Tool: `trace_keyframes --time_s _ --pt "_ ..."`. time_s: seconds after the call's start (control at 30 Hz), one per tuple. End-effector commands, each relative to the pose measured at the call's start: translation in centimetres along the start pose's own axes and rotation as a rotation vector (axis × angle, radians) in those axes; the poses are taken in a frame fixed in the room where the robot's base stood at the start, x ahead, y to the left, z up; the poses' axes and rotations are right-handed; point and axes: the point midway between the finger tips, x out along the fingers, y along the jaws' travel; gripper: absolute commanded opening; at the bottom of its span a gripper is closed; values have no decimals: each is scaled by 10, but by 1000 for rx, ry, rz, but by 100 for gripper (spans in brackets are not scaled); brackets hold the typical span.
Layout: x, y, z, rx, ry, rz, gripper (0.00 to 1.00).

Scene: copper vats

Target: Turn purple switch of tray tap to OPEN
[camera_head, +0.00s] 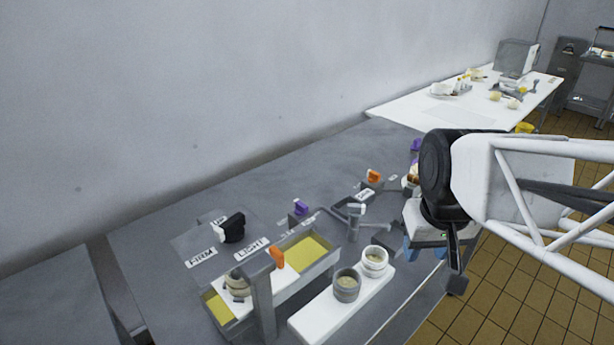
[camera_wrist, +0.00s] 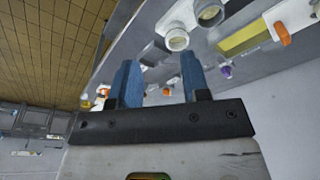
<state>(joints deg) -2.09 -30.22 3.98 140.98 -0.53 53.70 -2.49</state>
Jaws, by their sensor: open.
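A purple switch (camera_head: 300,208) stands on the grey bench behind the grey tray (camera_head: 326,262) with a yellow bottom. Small labels lie beside it, too small to read. A second purple switch (camera_head: 416,145) shows farther back, near my arm. I cannot tell from labels which one belongs to the tray tap. The wrist view shows a purple switch (camera_wrist: 226,71) right of the fingers. My gripper (camera_wrist: 158,68) is open with nothing between its blue fingers. In the head view, my gripper (camera_head: 410,248) hangs at the bench's right edge, right of and apart from the nearer purple switch.
A black switch (camera_head: 233,228) sits by labels reading FIRM and LIGHT. Orange switches (camera_head: 277,258) (camera_head: 373,176) and a grey tap post (camera_head: 262,300) stand nearby. Two cups (camera_head: 346,285) (camera_head: 374,262) stand on a white board (camera_head: 325,318). The bench's back left is clear.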

Motion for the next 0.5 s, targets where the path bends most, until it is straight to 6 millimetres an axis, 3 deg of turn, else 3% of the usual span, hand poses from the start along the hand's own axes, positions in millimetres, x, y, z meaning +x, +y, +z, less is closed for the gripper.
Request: trace_keyframes --time_s 0.5 --pt "19 -35 -106 -200 -58 -23 43"
